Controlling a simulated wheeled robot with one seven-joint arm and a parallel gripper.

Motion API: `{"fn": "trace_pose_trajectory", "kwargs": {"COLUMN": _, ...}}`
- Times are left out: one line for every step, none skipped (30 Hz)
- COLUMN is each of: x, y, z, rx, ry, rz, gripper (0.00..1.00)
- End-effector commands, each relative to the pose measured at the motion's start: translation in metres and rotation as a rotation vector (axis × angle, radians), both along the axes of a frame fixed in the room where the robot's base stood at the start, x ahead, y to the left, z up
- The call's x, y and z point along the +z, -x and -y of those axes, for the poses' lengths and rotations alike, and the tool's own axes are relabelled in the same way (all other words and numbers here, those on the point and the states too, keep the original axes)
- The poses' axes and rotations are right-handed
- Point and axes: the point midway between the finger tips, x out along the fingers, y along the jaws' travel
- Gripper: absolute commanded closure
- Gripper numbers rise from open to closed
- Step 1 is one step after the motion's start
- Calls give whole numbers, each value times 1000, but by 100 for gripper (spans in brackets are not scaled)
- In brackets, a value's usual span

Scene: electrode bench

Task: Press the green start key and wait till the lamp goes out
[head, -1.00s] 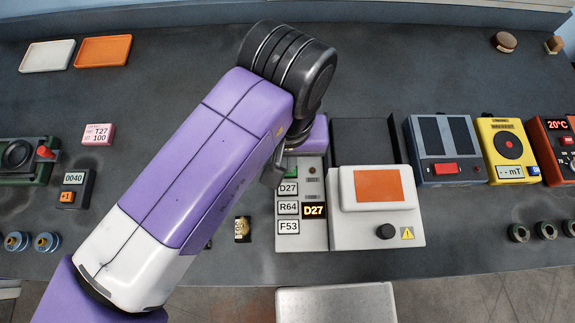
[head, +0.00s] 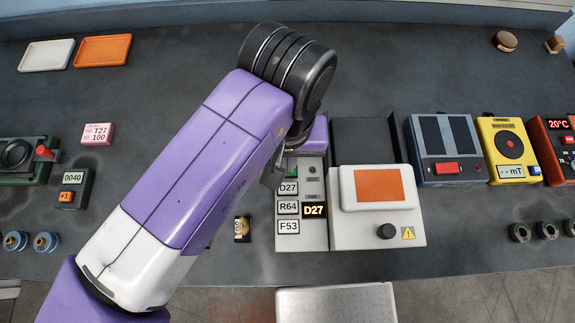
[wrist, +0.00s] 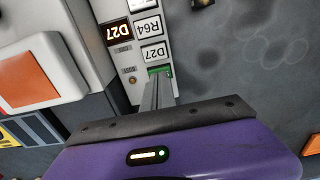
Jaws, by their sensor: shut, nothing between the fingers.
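The control panel (head: 315,233) is light grey, with white labels D27, R64 and F53 and a lit D27 display (head: 314,210). The green start key (wrist: 158,70) shows in the wrist view at the tips of my gripper (wrist: 157,80), partly covered by them. My gripper's fingers are shut together with nothing between them, at or just over the key; I cannot tell whether it is pressed down. A small round lamp (wrist: 132,80) beside the key looks amber in the wrist view.
Right of the panel stands a white device with an orange screen (head: 379,185), then a blue box (head: 445,172) and a yellow meter (head: 507,150). A small black-and-gold item (head: 242,229) lies left of the panel. The back of the bench is mostly clear.

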Motion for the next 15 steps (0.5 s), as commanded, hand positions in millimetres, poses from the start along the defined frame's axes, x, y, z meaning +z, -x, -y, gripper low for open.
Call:
{"fn": "trace_pose_trajectory", "kwargs": {"x": -1, "y": 0, "z": 0, "rx": 0, "ry": 0, "rz": 0, "gripper": 100}}
{"fn": "trace_pose_trajectory", "kwargs": {"x": -2, "y": 0, "z": 0, "rx": 0, "ry": 0, "rz": 0, "gripper": 100}}
{"fn": "trace_pose_trajectory", "kwargs": {"x": -2, "y": 0, "z": 0, "rx": 0, "ry": 0, "rz": 0, "gripper": 100}}
{"fn": "trace_pose_trajectory", "kwargs": {"x": -3, "y": 0, "z": 0, "rx": 0, "ry": 0, "rz": 0, "gripper": 100}}
{"fn": "trace_pose_trajectory", "kwargs": {"x": -3, "y": 0, "z": 0, "rx": 0, "ry": 0, "rz": 0, "gripper": 100}}
{"fn": "trace_pose_trajectory", "kwargs": {"x": -4, "y": 0, "z": 0, "rx": 0, "ry": 0, "rz": 0, "gripper": 100}}
{"fn": "trace_pose_trajectory", "kwargs": {"x": -4, "y": 0, "z": 0, "rx": 0, "ry": 0, "rz": 0, "gripper": 100}}
{"fn": "trace_pose_trajectory", "kwargs": {"x": -4, "y": 0, "z": 0, "rx": 0, "ry": 0, "rz": 0, "gripper": 100}}
{"fn": "trace_pose_trajectory", "kwargs": {"x": -5, "y": 0, "z": 0, "rx": 0, "ry": 0, "rz": 0, "gripper": 100}}
{"fn": "trace_pose_trajectory", "kwargs": {"x": -5, "y": 0, "z": 0, "rx": 0, "ry": 0, "rz": 0, "gripper": 100}}
{"fn": "trace_pose_trajectory", "kwargs": {"x": -6, "y": 0, "z": 0, "rx": 0, "ry": 0, "rz": 0, "gripper": 100}}
{"fn": "trace_pose_trajectory", "kwargs": {"x": -6, "y": 0, "z": 0, "rx": 0, "ry": 0, "rz": 0, "gripper": 100}}
{"fn": "trace_pose_trajectory", "kwargs": {"x": -7, "y": 0, "z": 0, "rx": 0, "ry": 0, "rz": 0, "gripper": 100}}
{"fn": "trace_pose_trajectory", "kwargs": {"x": -7, "y": 0, "z": 0, "rx": 0, "ry": 0, "rz": 0, "gripper": 100}}
{"fn": "trace_pose_trajectory", "kwargs": {"x": -8, "y": 0, "z": 0, "rx": 0, "ry": 0, "rz": 0, "gripper": 100}}
